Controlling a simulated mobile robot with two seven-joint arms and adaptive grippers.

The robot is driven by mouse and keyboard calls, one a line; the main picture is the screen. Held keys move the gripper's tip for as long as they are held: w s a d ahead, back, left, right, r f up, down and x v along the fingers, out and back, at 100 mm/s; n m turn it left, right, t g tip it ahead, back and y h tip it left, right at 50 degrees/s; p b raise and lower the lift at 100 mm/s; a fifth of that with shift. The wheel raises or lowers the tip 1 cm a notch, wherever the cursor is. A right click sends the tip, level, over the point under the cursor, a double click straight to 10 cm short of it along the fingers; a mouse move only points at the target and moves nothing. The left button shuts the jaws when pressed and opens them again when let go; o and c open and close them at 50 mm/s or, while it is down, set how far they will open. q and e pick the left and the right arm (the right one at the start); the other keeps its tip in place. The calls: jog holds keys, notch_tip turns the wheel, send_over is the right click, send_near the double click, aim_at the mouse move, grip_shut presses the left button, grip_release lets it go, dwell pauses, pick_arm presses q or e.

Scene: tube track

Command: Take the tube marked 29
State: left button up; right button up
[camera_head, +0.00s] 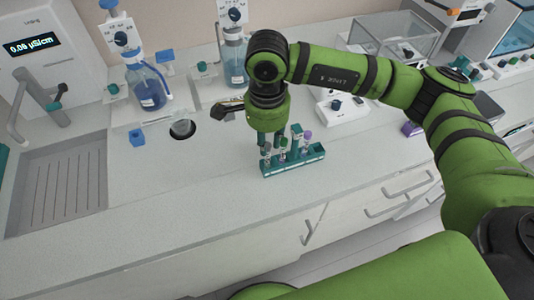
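A green tube rack (293,165) stands on the bench near its front edge. It holds several upright tubes, among them one with a teal cap (296,132) and one with a purple cap (307,137). No number can be read on any tube, so I cannot tell which is marked 29. My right gripper (270,140) points down over the left part of the rack, close to the tube tops there. Its fingers partly hide those tubes. I cannot tell whether it is open or shut on one. My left gripper is not in view.
Behind the rack are blue-liquid bottles (150,92) and a white device (342,108). A sink drainboard (62,185) is at far left. The bench front-left is clear.

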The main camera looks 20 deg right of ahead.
aim_at(267, 160)
notch_tip(267, 160, down, 2)
jog(key=shift+f+p, duration=0.15)
jog(key=shift+p, duration=0.3)
jog(key=shift+w+f, duration=0.1)
jog(key=shift+f, duration=0.4)
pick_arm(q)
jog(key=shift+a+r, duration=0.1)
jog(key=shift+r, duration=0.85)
pick_arm(e)
jog(key=shift+c, duration=0.5)
grip_shut()
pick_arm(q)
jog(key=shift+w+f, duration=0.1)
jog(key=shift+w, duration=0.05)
pick_arm(e)
jog(key=shift+r, duration=0.15)
